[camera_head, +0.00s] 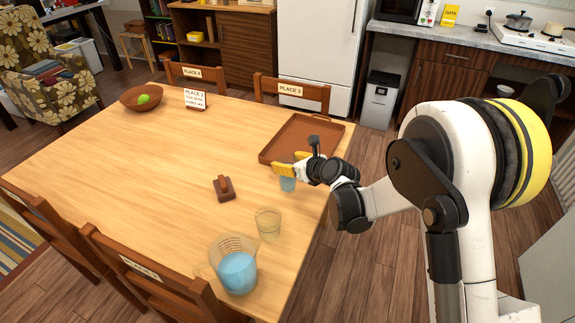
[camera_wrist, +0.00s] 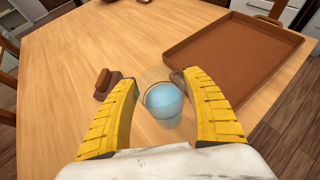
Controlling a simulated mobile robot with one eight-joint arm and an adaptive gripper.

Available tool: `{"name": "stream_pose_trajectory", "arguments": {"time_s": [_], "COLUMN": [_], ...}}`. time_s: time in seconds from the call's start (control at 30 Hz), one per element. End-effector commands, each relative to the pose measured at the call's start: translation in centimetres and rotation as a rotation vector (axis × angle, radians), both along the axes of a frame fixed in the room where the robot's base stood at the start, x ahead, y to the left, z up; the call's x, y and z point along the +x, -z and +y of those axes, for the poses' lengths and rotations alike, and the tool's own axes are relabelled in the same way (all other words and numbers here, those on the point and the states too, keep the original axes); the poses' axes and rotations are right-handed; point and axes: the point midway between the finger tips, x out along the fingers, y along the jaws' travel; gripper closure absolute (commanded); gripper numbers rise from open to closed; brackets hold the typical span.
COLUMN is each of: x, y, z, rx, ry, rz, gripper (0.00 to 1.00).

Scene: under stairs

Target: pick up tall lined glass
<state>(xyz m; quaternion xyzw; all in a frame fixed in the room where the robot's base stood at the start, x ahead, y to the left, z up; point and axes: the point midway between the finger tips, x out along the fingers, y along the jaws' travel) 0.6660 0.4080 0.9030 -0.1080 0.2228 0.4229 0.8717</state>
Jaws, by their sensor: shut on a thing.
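A clear glass with blue liquid (camera_wrist: 163,101) stands upright between the two yellow fingers of my gripper (camera_wrist: 162,78) in the wrist view. In the head view, my gripper (camera_head: 284,170) is at the right side of the table, with the lower part of this glass (camera_head: 288,184) showing beneath the fingers. My gripper is shut on this glass. Its upper part is mostly hidden in the head view. I cannot make out lines on it, nor tell whether its base touches the table. A second clear glass (camera_head: 268,223) stands apart, nearer the front.
A brown tray (camera_head: 330,126) lies behind my gripper. A brown block with a handle (camera_head: 224,188) lies to the left. A jug of blue liquid (camera_head: 238,270) stands near the front edge. A bowl (camera_head: 128,97) and a sign (camera_head: 195,99) are farther back. The table's left half is mostly clear.

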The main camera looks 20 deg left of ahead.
Motion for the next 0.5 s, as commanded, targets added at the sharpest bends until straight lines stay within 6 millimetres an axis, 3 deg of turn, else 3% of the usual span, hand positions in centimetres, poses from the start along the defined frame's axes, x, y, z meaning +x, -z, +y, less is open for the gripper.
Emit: {"name": "stream_pose_trajectory", "arguments": {"time_s": [0.5], "x": [1.7], "y": [-3.9], "z": [-5.5], "rx": [0.001], "ry": [0.003], "rz": [0.0], "gripper": [0.83]}}
